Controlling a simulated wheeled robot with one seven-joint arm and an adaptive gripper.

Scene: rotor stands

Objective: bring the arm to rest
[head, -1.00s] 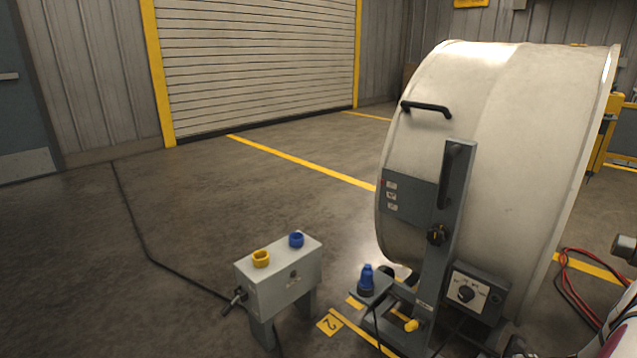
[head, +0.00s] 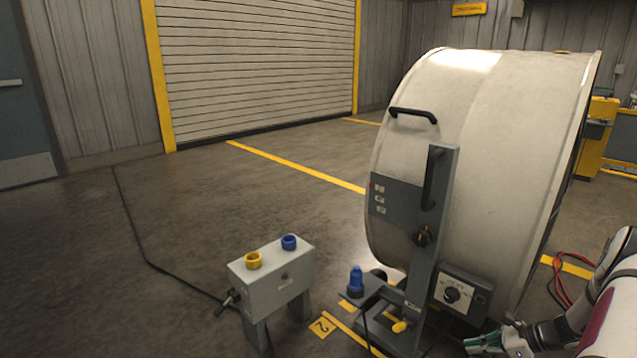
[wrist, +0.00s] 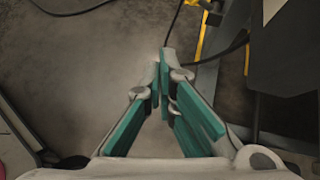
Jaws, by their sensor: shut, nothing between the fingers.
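My gripper (head: 497,340) is low at the right of the head view, in front of the foot of the large pale rotor drum stand. My arm (head: 590,320) reaches in from the right edge. In the wrist view, my gripper (wrist: 164,75) has its green-padded fingers brought together at the tips, with nothing between them. Bare concrete floor shows beyond the tips. The far part of the arm is cut off by the frame edge.
The rotor drum (head: 480,150) stands close by on its grey stand (head: 437,200), with a control box (head: 462,294) low on it. A blue plug (head: 356,281) stands left of it. A grey socket box (head: 272,282) is further left. Red cables (head: 562,275) lie behind my arm. Left floor is mostly open.

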